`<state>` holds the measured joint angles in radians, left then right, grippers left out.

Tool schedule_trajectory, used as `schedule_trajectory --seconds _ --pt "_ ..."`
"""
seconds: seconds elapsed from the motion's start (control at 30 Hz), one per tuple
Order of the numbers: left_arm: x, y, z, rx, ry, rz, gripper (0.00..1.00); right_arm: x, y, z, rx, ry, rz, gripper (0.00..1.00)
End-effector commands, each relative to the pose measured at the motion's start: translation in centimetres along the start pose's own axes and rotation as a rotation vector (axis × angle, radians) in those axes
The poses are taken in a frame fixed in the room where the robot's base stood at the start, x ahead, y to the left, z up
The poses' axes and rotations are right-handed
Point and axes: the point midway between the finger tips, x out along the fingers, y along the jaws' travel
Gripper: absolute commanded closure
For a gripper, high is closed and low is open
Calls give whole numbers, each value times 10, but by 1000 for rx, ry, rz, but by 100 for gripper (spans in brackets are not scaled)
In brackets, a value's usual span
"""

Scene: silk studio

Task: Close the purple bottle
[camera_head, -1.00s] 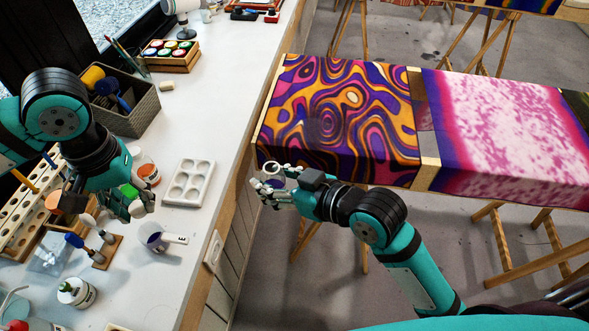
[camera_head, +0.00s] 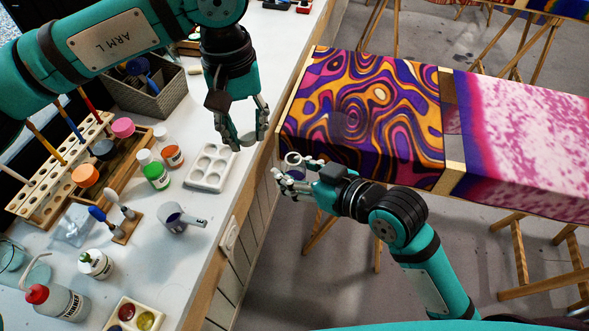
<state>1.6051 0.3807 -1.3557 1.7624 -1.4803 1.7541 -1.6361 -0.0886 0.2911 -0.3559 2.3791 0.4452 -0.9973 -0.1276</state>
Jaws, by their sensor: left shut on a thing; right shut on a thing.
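My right gripper (camera_head: 298,183) is shut on the purple bottle (camera_head: 294,174), past the table's right edge. The bottle's white ring-shaped mouth (camera_head: 296,158) faces up, with no cap on it. The fingers cover much of its body. My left gripper (camera_head: 246,136) points down above the right side of the table, up and left of the bottle and apart from it. It is shut on a small pale thing (camera_head: 248,141) that looks like a white cap, mostly hidden between the fingertips.
A white palette (camera_head: 211,166), a green bottle (camera_head: 155,172) and an orange bottle (camera_head: 172,152) stand on the white table. A purple-filled cup (camera_head: 178,218) and a thinner bottle (camera_head: 60,302) are nearer. A patterned canvas (camera_head: 365,115) lies just beyond my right gripper.

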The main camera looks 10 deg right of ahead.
Motion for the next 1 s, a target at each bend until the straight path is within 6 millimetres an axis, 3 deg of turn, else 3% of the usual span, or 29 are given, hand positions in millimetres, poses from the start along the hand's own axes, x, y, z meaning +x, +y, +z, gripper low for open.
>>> schedule_trajectory --seconds 0.1,0.3,0.77,1.0 --pt "-15 36 8 -20 7 -12 82 0 0 0 0 1 0 100" --pt "-26 68 18 -50 14 -26 82 0 0 0 0 1 0 100" --pt "-28 74 21 -58 15 -29 82 0 0 0 0 1 0 100" --pt "-16 74 20 -58 14 -29 82 0 0 0 0 1 0 100"
